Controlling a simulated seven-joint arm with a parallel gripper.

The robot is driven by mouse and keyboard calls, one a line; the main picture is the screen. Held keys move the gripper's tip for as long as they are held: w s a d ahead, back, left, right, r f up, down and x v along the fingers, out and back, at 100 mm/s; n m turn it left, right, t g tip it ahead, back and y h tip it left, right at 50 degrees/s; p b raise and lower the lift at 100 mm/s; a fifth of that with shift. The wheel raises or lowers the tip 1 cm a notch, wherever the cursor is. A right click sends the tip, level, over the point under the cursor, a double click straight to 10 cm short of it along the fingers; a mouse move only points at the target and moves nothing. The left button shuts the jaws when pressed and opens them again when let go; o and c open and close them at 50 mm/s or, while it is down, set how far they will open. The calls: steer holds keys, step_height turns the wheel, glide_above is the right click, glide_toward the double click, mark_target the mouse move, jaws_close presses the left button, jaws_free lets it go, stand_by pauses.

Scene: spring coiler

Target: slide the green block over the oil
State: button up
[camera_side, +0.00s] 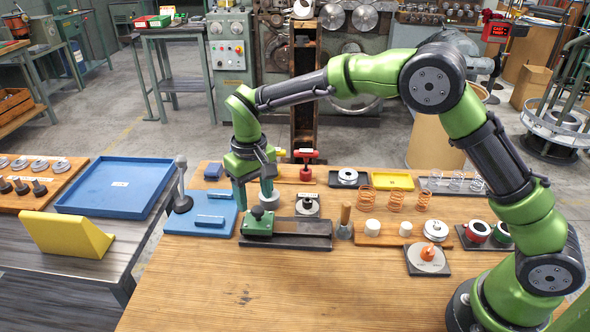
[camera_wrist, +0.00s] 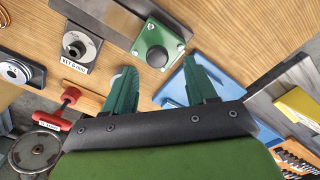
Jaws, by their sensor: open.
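The green block (camera_side: 259,222), with a dark round knob on top, sits at the left end of a dark base with a grey metal strip (camera_side: 303,227). In the wrist view the block (camera_wrist: 170,38) lies just beyond the fingertips, its knob between their lines. The grey strip (camera_wrist: 105,22) runs away from it to the upper left. My gripper (camera_side: 256,195) is open, pointing down above and slightly behind the block; its green fingers (camera_wrist: 158,68) hold nothing. I cannot make out any clear oil on the strip. A small dark stain (camera_side: 245,297) marks the bare wood in front.
A red-handled valve (camera_side: 306,160) stands further back. The table's front is clear.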

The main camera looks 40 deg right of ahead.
mark_target(262, 210)
step_height(262, 210, up, 14)
steer(key=shift+f, duration=0.2)
steer(key=s+d+m+t, duration=0.1)
steer(key=s+d+t, duration=0.1)
steer(key=s+d, duration=0.3)
steer(key=s+d+r+m+t+y, duration=0.1)
steer(key=s+d, duration=0.3)
steer(key=s, duration=0.7)
steer(key=s+d+m+t+y, duration=0.1)
steer(key=s+d+t, duration=0.3)
steer(key=s, duration=0.4)
steer(key=shift+s+d+r+m, duration=0.15)
steer(key=shift+s+d+m, duration=0.3)
steer(key=shift+d, duration=0.4)
